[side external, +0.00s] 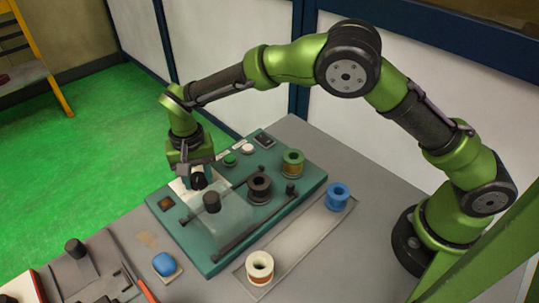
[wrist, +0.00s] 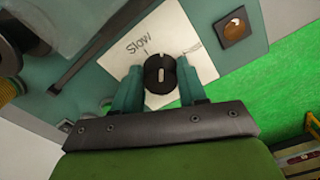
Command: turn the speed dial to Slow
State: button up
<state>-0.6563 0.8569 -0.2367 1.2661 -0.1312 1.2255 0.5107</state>
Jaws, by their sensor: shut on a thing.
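The speed dial (wrist: 153,86) is a round black knob with white marks on its face. It sits on a white label plate (wrist: 119,62) on the teal machine. The handwritten word "Slow" and a short tick show above and left of the dial in the wrist view. The dial's white mark points nearly straight up, a little right of that tick. My gripper (wrist: 159,74) is shut on the dial, one teal finger on each side. In the side view, my gripper (side external: 197,174) is lowered over the dial (side external: 199,182) at the machine's far left part.
A square amber indicator (wrist: 233,28) sits beside the plate. On the machine (side external: 196,238) are a clear cover (side external: 226,222), a dark spool (side external: 259,188) and a green spool (side external: 292,163). Blue (side external: 338,197) and white (side external: 260,268) spools stand on a tray in front.

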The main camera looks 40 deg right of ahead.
aim_at(198, 177)
jog(key=n, duration=0.4)
jog(key=shift+d, duration=0.15)
jog(key=shift+n, duration=1.8)
jog(key=shift+w, duration=0.1)
jog(key=o, duration=1.1)
jog(key=shift+c, duration=0.2)
jog(key=shift+r, duration=0.1)
notch_tip(198, 177, up, 17)
